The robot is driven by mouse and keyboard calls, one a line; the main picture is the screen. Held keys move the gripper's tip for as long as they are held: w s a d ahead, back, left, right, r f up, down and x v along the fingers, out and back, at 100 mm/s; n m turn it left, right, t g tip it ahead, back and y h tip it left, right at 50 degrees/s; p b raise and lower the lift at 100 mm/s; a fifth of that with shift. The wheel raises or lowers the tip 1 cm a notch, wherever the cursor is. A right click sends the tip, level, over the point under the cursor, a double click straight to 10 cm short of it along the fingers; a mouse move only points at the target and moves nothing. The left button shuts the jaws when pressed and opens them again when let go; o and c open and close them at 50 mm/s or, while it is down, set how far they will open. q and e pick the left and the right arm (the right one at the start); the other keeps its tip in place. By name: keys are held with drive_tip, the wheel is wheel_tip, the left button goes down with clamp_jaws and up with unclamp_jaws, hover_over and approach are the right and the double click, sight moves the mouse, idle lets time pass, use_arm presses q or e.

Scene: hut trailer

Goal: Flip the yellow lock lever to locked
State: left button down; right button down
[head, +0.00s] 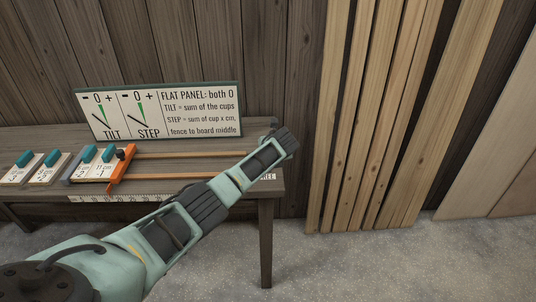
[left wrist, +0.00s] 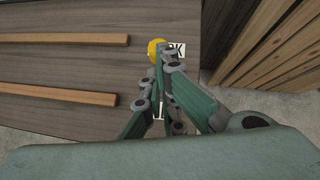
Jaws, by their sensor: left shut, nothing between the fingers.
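The yellow lock lever (left wrist: 154,46) shows in the left wrist view as a small rounded yellow piece near the table's edge, partly covered by my fingers. A white label (left wrist: 178,50) beside it shows only its last letter, K. My left gripper (left wrist: 164,52) is shut and empty, with its fingertips at the lever; I cannot tell whether they touch it. My right gripper is in neither view.
The table (head: 200,143) carries two wooden rails (head: 190,153), an orange fence (head: 122,168), and several teal-handled cards at left. A sign board (head: 160,110) stands at the back. Tall planks (head: 365,110) lean on the wall at right. The floor in front is clear.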

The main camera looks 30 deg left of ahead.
use_arm(q)
drive_tip(key=shift+w+a+r+g+h, duration=0.1)
drive_tip(key=shift+w+a+g+h, duration=0.05)
drive_tip(key=shift+w+g+h, duration=0.2)
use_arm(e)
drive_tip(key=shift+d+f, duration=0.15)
use_arm(q)
drive_tip(key=shift+w+a+r+g+h+b, duration=0.2)
drive_tip(key=shift+w+g+h+b, duration=0.1)
drive_tip(key=shift+g+b, duration=0.15)
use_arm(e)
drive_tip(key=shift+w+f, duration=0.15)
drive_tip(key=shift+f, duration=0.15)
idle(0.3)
use_arm(q)
drive_tip(key=shift+w+a+b, duration=0.35)
drive_tip(key=shift+w+b, duration=0.1)
drive_tip(key=shift+w, duration=0.15)
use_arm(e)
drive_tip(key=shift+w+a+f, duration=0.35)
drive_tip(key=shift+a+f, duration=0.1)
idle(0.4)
use_arm(q)
drive_tip(key=shift+r, duration=0.1)
idle(0.3)
